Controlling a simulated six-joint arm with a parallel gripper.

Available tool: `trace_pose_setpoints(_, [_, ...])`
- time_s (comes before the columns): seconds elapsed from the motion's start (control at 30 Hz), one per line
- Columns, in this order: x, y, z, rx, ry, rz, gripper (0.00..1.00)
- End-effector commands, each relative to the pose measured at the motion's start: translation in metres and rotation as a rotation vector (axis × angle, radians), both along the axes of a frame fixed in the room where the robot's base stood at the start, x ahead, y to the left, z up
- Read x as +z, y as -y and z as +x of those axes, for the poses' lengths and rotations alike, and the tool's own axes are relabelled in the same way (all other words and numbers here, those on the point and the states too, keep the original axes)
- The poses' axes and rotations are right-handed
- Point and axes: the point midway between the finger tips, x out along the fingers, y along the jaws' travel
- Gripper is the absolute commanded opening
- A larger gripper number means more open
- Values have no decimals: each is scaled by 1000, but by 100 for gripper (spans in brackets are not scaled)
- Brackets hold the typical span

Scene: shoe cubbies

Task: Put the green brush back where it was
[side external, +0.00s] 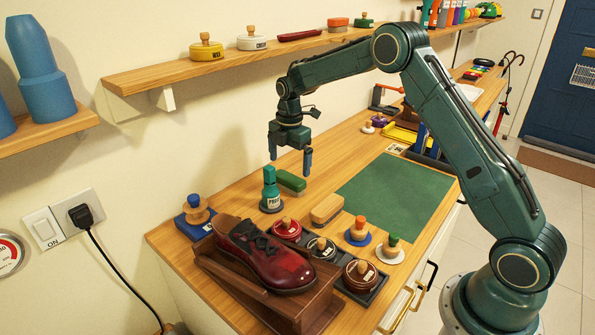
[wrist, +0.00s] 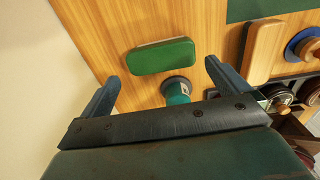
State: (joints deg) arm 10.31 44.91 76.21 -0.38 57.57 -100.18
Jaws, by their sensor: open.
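The green brush (side external: 291,181) lies on the wooden worktop, just behind the teal bottle (side external: 270,188). In the wrist view the green brush (wrist: 162,56) lies lengthwise across the gap ahead of my fingertips, with part of the teal bottle (wrist: 176,91) just below it. My gripper (side external: 290,160) points down above the brush, open and empty. Its two fingers also show in the wrist view (wrist: 162,76), spread apart with nothing between them. I cannot tell the exact height of the fingertips over the brush.
A tan brush (side external: 327,209) and several polish tins stand in front. A dark red shoe (side external: 265,255) rests on a wooden stand. A green mat (side external: 390,195) lies clear to the right. A wall shelf (side external: 240,63) above holds tins and a red flat item (side external: 299,35).

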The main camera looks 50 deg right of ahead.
Motion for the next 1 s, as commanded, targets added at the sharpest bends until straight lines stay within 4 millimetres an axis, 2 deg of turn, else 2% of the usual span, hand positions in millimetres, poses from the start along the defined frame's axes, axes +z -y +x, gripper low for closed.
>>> trace_pose_setpoints(0.03, [10,0,1,0,3,0,100])
trace_pose_setpoints(0.2, [35,0,0,0,2,0,100])
trace_pose_setpoints(0.4, [52,0,-1,0,1,0,100])
trace_pose_setpoints(1.0, [57,0,-1,0,-1,0,100])
